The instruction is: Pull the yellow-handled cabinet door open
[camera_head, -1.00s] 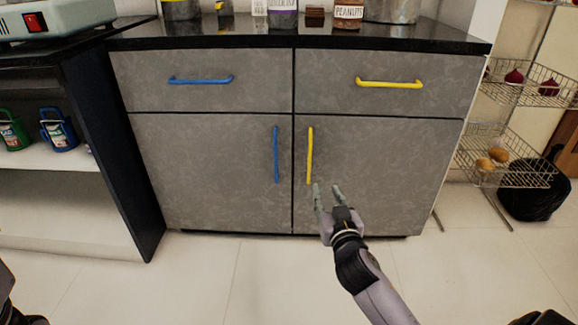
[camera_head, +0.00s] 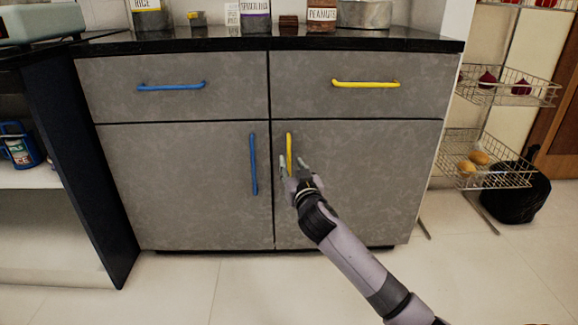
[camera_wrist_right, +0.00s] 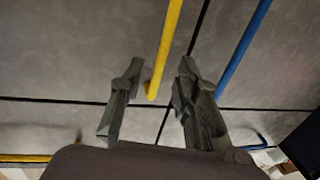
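The cabinet door (camera_head: 385,190) on the lower right is grey and closed. Its upright yellow handle (camera_head: 289,143) is near the door's left edge, and my right gripper covers its lower part in the head view. My right gripper (camera_head: 292,161) is open at the handle. In the right wrist view, the yellow handle (camera_wrist_right: 168,38) runs down between the two spread fingers of the gripper (camera_wrist_right: 160,66). Neither finger visibly presses on it, and the exact depth is hard to tell. My left gripper is not in view.
The blue-handled door (camera_head: 185,190) is closed on the left, its blue handle (camera_head: 253,165) close by. Two closed drawers sit above, with a yellow handle (camera_head: 365,84) and a blue handle (camera_head: 171,86). A wire rack (camera_head: 490,175) stands right. Floor in front is clear.

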